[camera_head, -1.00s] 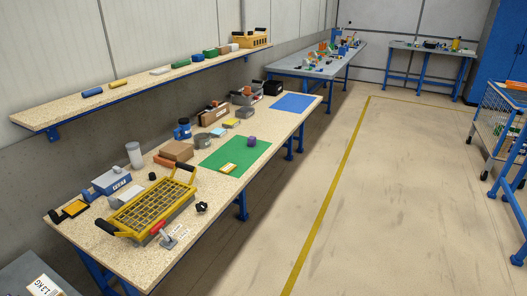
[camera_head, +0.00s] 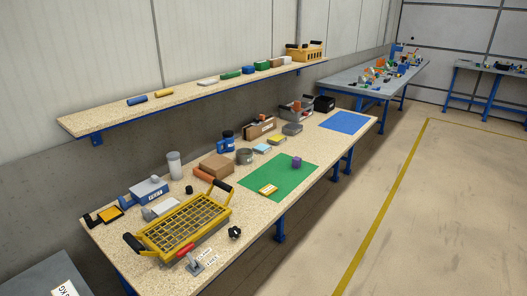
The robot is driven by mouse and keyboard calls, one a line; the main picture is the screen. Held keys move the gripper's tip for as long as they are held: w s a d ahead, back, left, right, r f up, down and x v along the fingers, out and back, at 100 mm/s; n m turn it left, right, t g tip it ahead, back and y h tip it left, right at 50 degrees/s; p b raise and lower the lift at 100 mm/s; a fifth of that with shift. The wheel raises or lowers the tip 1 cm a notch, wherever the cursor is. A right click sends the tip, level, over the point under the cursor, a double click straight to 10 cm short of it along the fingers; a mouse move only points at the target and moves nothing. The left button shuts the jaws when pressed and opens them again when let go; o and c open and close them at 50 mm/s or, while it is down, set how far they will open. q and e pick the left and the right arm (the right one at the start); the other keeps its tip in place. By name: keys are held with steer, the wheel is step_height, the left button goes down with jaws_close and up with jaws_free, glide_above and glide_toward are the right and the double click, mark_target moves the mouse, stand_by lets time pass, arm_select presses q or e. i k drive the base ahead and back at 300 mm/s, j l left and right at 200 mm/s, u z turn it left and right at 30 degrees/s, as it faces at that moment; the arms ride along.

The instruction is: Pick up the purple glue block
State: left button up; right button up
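The purple glue block (camera_head: 296,162) is a small purple cube. It stands on the green mat (camera_head: 291,183), near the mat's right side, on the long workbench. A yellow labelled item (camera_head: 267,189) lies on the same mat, nearer and to the left of the block. Neither of my grippers is in view.
A yellow basket with black handles (camera_head: 184,226) and a red-handled clamp (camera_head: 190,254) fill the bench's near end. A brown box (camera_head: 216,166) stands behind the mat. The blue mat (camera_head: 343,123) is bare. A shelf (camera_head: 190,99) overhangs the bench's back. Open floor (camera_head: 335,222) lies to the right.

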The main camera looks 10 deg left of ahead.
mark_target(296, 161)
steer(key=i+l+z, duration=0.1)
steer(key=i+l, duration=0.15)
steer(key=i, duration=0.7)
steer(key=i+l, duration=0.2)
steer(key=i, duration=0.8)
steer(key=i+l+z, duration=0.15)
steer(key=i, duration=0.85)
